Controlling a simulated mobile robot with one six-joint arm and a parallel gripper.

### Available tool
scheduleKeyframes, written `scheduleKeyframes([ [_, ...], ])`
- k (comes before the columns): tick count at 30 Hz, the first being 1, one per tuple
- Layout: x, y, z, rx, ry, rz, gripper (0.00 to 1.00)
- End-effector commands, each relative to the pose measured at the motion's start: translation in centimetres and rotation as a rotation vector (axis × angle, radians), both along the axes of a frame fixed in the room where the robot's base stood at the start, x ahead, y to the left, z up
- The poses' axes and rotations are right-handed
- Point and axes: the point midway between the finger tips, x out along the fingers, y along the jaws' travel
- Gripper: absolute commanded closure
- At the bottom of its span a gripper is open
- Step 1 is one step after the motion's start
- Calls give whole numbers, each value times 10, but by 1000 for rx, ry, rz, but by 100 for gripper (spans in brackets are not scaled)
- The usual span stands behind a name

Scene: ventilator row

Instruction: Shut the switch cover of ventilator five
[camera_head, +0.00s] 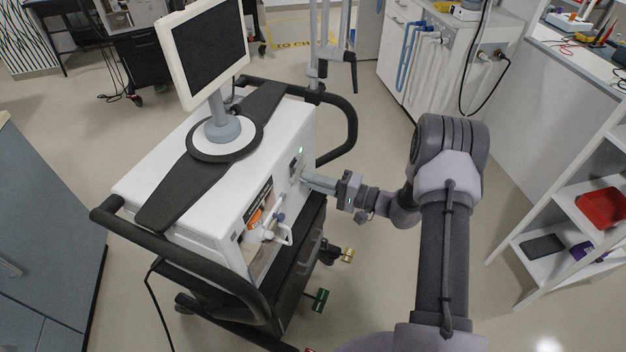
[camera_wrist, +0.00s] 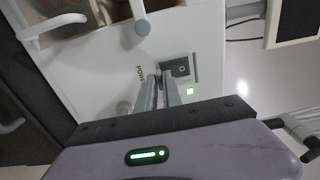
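The ventilator (camera_head: 215,165) is a white box on a dark cart, with a screen on top. On its side panel are a small dark switch unit (camera_head: 296,163) and a lit green lamp. In the wrist view the switch unit (camera_wrist: 180,69) is a dark square with a round mark in a grey surround, beside the word POWER. I cannot clearly make out its cover or how far it stands open. My gripper (camera_head: 308,180) is at this panel. In the wrist view my gripper's fingertips (camera_wrist: 159,77) are close together beside the switch's left edge, with nothing seen between them. Contact is unclear.
White hoses and ports (camera_head: 272,228) stick out of the panel lower left of my gripper. A dark handle rail (camera_head: 345,125) curves around the cart's far end. A white shelf (camera_head: 575,210) stands at the right. Open floor lies between shelf and cart.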

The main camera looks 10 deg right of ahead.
Motion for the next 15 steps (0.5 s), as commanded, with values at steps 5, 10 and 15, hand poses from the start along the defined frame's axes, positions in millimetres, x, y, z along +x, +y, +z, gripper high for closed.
scheduleKeyframes([
  [5,0,0,0,0,0,0,71],
  [10,0,0,0,0,0,-1,71],
  [15,-6,-10,1,1,1,-3,71],
])
